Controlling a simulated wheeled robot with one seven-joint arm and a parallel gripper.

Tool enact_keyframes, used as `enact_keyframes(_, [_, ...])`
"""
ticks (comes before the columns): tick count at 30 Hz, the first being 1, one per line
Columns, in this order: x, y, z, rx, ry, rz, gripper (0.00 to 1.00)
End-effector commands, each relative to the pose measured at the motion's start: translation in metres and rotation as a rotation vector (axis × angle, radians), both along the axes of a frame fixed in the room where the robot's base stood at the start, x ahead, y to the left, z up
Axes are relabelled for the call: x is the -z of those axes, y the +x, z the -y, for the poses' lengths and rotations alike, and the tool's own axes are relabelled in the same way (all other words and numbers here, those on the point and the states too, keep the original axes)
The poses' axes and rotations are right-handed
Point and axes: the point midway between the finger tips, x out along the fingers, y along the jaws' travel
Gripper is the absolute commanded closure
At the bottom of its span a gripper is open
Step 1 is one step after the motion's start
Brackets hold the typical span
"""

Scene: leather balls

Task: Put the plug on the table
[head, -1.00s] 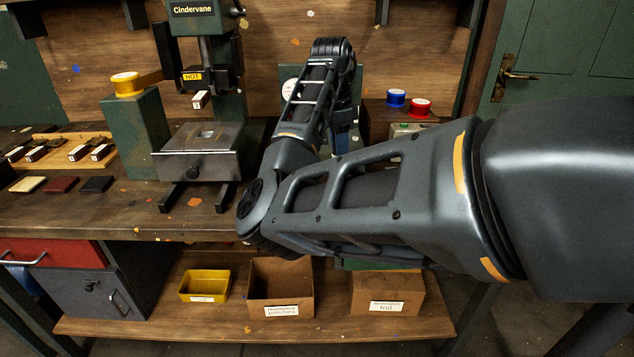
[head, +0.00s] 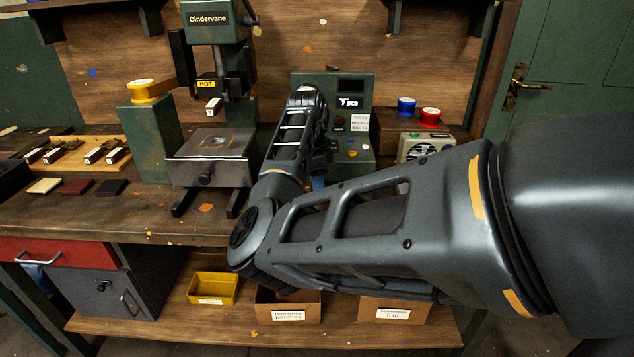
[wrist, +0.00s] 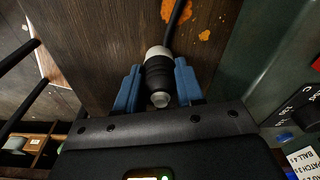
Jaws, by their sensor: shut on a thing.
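The plug (wrist: 157,72) is dark and ribbed, with a pale collar and a metal tip. Its black cable (wrist: 176,22) runs away toward the top of the wrist view. My gripper (wrist: 158,88) is shut on the plug, with one blue finger on each side. The paint-flecked wooden table (head: 140,215) shows behind the plug in the wrist view; I cannot tell the gap between them. In the head view my arm hides the plug and nearly all of the gripper.
A green control box (head: 352,88) stands behind my arm. The press (head: 212,150) and a tray of stamps (head: 75,152) are to the left. The front table strip left of my arm is mostly clear.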

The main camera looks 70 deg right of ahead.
Motion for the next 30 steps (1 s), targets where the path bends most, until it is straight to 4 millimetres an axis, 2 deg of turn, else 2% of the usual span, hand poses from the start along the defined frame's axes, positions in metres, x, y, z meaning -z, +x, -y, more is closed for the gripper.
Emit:
enact_keyframes(8, [0.004,0.000,0.000,-0.001,0.000,-0.001,0.89])
enact_keyframes(9, [0.003,0.000,0.000,-0.001,0.000,0.000,0.59])
enact_keyframes(16, [0.002,0.000,0.000,0.000,0.000,0.000,0.37])
enact_keyframes(26, [-0.003,0.000,0.000,0.000,-0.002,0.001,0.37])
enact_keyframes(30, [-0.020,0.003,-0.001,0.000,-0.002,0.003,0.37])
